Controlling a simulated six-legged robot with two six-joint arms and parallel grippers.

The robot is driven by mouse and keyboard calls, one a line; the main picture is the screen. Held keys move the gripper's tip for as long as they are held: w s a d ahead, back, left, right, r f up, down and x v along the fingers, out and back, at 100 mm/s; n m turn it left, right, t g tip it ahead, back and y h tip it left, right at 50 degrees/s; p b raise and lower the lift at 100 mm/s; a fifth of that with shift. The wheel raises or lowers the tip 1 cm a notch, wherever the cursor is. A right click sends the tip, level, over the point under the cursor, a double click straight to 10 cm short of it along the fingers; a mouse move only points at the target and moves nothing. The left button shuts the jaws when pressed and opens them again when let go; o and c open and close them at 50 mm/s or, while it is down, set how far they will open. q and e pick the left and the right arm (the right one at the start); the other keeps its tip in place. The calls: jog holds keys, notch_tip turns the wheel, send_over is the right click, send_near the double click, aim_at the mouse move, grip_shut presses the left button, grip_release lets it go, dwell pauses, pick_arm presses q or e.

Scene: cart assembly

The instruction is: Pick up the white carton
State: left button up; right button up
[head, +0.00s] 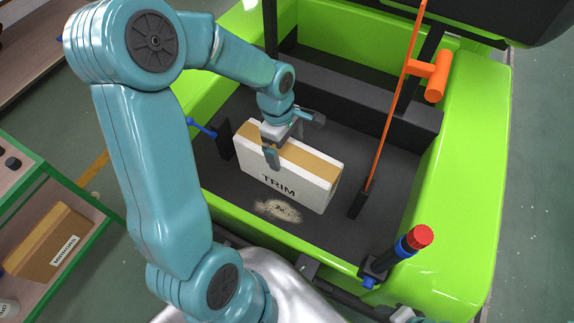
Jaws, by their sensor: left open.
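The white carton (308,186) has a tan top strip and the word TRIM on its near side. It stands on the dark floor inside the green cart (468,150). My left gripper (288,142) is open over the carton's top, toward its left end. One finger hangs down in front of the near side and the other is on the far side. I cannot tell whether the fingers touch the carton. Only a small piece at the bottom edge may belong to my right arm; its gripper does not show.
An orange rod (392,105) stands right of the carton. A red-topped post (408,242) is at the cart's near right corner. A blue-tipped bracket (203,130) is left of the carton. A green-edged shelf with a brown MIRRORS box (45,240) stands at left.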

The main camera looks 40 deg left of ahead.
pick_arm(q)
notch_tip(320, 180, down, 4)
jog(key=shift+w+d+f, duration=0.15)
jog(key=shift+f, duration=0.1)
jog(key=c, duration=1.7)
jog(key=shift+r, duration=0.1)
